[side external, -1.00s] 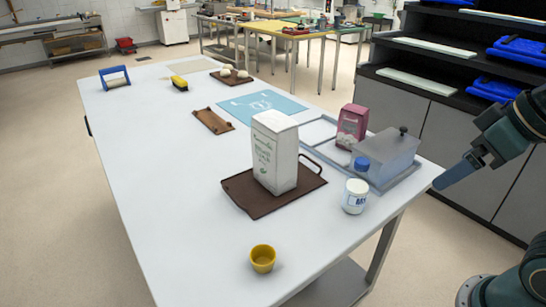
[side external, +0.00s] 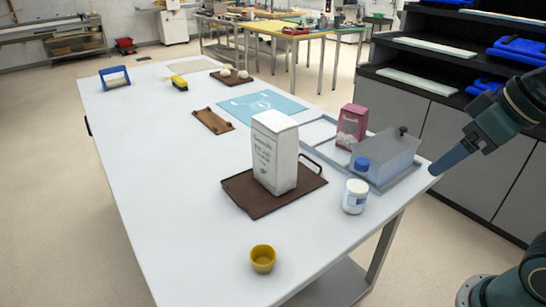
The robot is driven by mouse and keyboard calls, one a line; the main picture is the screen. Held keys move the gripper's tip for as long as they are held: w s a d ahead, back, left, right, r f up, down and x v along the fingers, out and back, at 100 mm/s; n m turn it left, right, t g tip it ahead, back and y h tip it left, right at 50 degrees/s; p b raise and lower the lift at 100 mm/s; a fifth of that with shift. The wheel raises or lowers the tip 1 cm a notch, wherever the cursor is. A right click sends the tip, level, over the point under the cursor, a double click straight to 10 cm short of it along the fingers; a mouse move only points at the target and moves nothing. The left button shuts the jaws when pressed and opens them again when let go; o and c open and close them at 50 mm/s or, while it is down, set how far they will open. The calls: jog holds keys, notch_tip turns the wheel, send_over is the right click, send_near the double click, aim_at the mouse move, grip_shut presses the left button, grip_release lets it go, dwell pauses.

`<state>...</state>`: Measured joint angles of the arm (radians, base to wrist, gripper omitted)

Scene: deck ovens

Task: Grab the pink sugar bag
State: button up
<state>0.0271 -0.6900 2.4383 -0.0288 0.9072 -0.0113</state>
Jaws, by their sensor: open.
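The pink sugar bag (side external: 351,125) stands upright near the right edge of the white table, behind the grey lidded box. Its lower right part is hidden by that box. My gripper (side external: 436,170) is at the right, just off the table's right edge, pointing down and to the left. It is open, with nothing seen between its fingers, and is apart from the bag. The grey box lies between my gripper and the bag in the picture.
The grey box (side external: 388,157) has a dark knob on its lid. A blue-capped white bottle (side external: 355,197), a tall white bag (side external: 275,155) on a brown tray (side external: 250,202) and a yellow cup (side external: 262,259) stand nearer.

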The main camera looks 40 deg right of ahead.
jog(key=w+d+r, duration=0.2)
jog(key=w+r, duration=0.3)
jog(key=w, duration=0.6)
jog(key=n+g+y, duration=0.1)
jog(key=n, duration=0.2)
send_over(356, 108)
jog(key=s+d, duration=0.1)
jog(key=s, duration=0.4)
notch_tip(356, 108, down, 6)
jog(key=shift+w, duration=0.1)
jog(key=shift+f, duration=0.1)
jog(key=shift+x, duration=4.3)
jog(key=shift+f, duration=0.1)
jog(key=shift+x, duration=2.45)
